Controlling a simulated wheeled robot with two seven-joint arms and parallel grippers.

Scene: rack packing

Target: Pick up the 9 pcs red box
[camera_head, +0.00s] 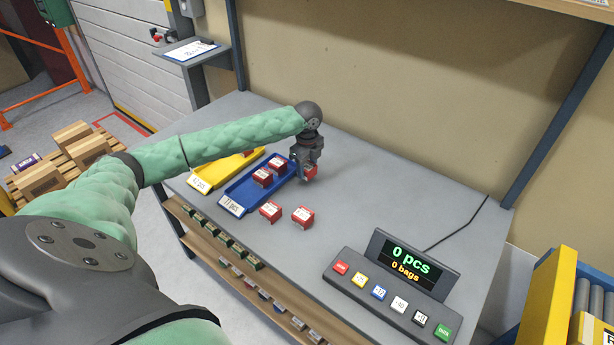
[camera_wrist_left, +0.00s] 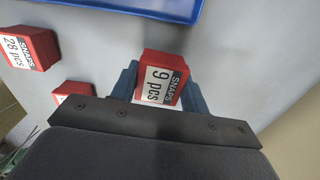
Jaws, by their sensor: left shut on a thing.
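The red 9 pcs box (camera_wrist_left: 162,78) sits between the two blue-grey fingers of my left gripper (camera_wrist_left: 160,90) in the left wrist view, with its label facing the camera. The gripper is shut on it. In the head view my left gripper (camera_head: 305,172) is over the grey table, just right of the blue tray (camera_head: 238,190). The fingers mostly hide the box there. I cannot tell whether the box touches the table. My right gripper is out of view.
Two red boxes (camera_head: 270,211) (camera_head: 302,217) stand on the table in front of the blue tray; one reads 28 pcs (camera_wrist_left: 32,47) in the wrist view. More red boxes (camera_head: 264,177) lie in the tray. A yellow tray (camera_head: 222,172) is left of it. A counter panel (camera_head: 392,290) stands front right.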

